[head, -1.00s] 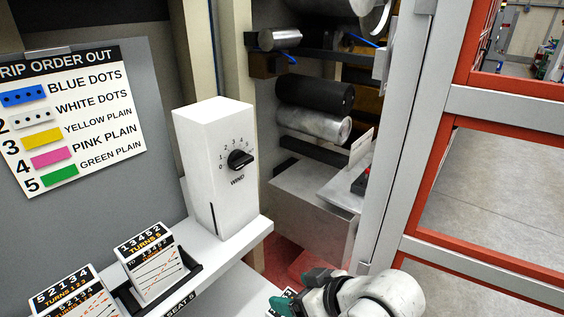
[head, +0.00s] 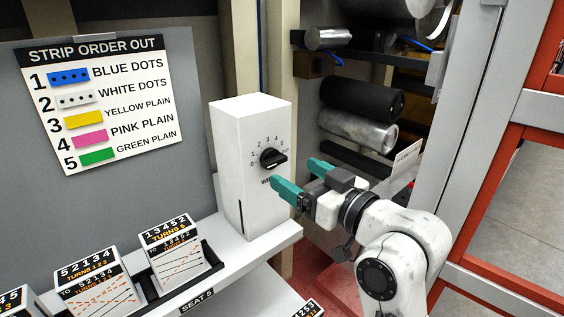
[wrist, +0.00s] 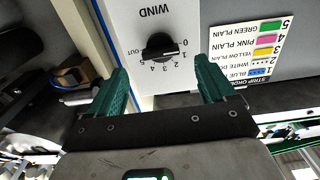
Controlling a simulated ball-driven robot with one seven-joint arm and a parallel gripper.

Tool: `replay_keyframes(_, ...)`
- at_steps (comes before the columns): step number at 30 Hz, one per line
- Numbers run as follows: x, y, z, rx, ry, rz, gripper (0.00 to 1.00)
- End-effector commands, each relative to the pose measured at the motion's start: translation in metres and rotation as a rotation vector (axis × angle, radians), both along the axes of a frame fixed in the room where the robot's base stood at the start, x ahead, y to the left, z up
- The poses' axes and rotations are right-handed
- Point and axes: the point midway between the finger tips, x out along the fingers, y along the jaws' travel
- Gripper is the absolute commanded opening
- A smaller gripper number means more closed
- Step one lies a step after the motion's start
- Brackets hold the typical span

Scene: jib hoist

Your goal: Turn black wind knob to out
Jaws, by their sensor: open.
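The black wind knob (head: 273,158) sits on the front of a white box (head: 238,190), inside a dial marked 0 to 5 and OUT, with WIND printed below it. In the wrist view the knob (wrist: 160,46) appears upside down; its bar lies roughly level, and I cannot tell which end is the pointer. My gripper (head: 292,173) is open and empty, its teal fingers reaching toward the box front from the right and slightly below the knob. In the wrist view the gripper (wrist: 160,66) has its fingers either side of the knob, apart from it.
The box stands on a white shelf (head: 265,244) marked SEAT 5. Card stacks (head: 178,250) stand on its left. A strip order sign (head: 108,105) hangs on the grey wall. Rollers (head: 362,98) and a grey frame post are on the right.

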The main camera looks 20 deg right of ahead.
Motion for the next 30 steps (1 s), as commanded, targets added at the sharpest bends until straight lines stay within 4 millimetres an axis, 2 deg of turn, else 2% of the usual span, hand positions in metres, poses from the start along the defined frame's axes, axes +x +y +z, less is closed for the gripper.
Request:
replay_keyframes(3,0.021,0.008,0.002,-0.001,0.002,0.002,0.83)
replay_keyframes(9,0.045,0.015,0.001,0.001,0.001,0.001,0.83)
replay_keyframes(14,0.053,0.018,0.000,0.000,0.001,0.000,0.83)
replay_keyframes(22,0.054,0.018,-0.001,0.000,0.001,0.000,0.83)
replay_keyframes(30,0.054,0.018,-0.001,0.000,0.001,0.000,0.58)
